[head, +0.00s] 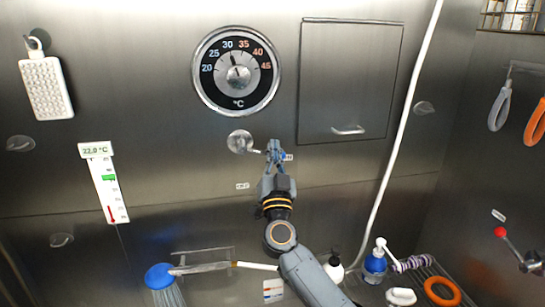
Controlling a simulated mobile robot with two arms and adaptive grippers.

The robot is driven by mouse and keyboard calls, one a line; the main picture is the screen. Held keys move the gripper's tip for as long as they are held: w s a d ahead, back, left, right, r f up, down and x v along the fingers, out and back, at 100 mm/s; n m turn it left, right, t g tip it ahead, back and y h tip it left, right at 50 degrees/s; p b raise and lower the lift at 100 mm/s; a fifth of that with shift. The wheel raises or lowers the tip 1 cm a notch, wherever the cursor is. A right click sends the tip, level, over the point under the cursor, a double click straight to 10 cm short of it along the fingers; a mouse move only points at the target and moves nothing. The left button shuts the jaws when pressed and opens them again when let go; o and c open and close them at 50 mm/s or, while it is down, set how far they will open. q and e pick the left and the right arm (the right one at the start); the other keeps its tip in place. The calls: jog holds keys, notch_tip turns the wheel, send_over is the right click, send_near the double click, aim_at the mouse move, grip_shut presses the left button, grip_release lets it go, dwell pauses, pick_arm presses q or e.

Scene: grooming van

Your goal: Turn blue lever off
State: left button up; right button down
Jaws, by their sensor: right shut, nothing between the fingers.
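The lever's round metal mount (239,141) is on the steel back wall below the dial. Its short arm runs right and slightly down to my right gripper (274,150). The gripper is shut with nothing between its fingers, and its tips are at the lever's outer end. They hide most of that end, so I cannot tell whether they touch it. A small blue label (288,157) shows just right of the fingers, and a white label (243,186) is lower left. My left gripper is not in view.
A dial (238,72) and a square door with a handle (348,130) are above. A blue shower head (159,276) sprays at the lower left. A white hose (406,105) runs down the wall. Bottles and a red-knobbed lever (501,232) are at right.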

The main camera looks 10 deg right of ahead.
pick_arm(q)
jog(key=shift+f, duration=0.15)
pick_arm(e)
jog(key=shift+a+f, duration=0.15)
jog(key=shift+f, duration=0.4)
